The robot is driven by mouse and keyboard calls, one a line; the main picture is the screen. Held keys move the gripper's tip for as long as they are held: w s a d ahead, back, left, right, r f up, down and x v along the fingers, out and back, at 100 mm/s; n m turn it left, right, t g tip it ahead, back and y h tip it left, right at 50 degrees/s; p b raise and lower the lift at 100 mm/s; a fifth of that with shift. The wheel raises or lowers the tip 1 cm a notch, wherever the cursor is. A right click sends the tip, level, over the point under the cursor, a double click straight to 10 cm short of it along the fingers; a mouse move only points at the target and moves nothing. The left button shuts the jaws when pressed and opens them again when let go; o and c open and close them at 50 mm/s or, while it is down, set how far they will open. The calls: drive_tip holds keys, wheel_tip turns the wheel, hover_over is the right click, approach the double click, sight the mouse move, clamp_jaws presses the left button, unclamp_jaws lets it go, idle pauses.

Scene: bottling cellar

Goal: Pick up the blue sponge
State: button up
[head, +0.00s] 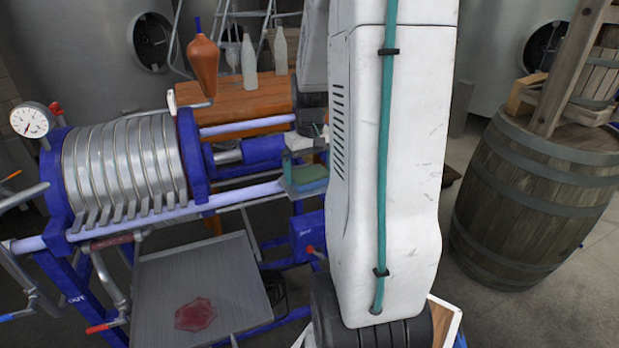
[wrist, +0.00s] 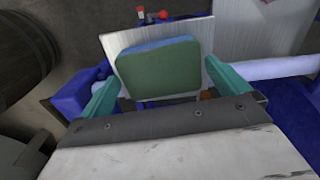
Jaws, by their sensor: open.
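The blue sponge (wrist: 160,70) lies on a pale metal plate (wrist: 122,48). It has a green upper face and a blue edge along its far side. My gripper (wrist: 162,78) is open, with one teal finger on each side of the sponge's near part. I cannot tell whether the fingers touch it. In the head view the sponge (head: 309,179) shows as a small block on the filter press, below my gripper (head: 304,158). My arm hides part of that area.
The filter press (head: 125,165) with its metal plates and blue frame fills the left. A grey drip tray (head: 195,275) with a red stain is below it. A wooden table (head: 240,98) with white bottles stands behind. A barrel (head: 535,195) stands at right.

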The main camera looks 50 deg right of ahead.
drive_tip(key=shift+f, duration=0.6)
drive_tip(key=c, duration=0.8)
drive_tip(key=shift+r, duration=0.1)
drive_tip(key=shift+r, duration=0.55)
wheel_tip(320, 180, up, 2)
drive_tip(key=shift+r, duration=0.1)
drive_tip(key=s+a, duration=0.4)
drive_tip(key=s, duration=0.3)
drive_tip(key=s+a+r, duration=0.1)
drive_tip(key=s+a, duration=0.2)
drive_tip(key=s, duration=0.4)
drive_tip(key=shift+a+r, duration=0.25)
drive_tip(key=shift+a, duration=0.15)
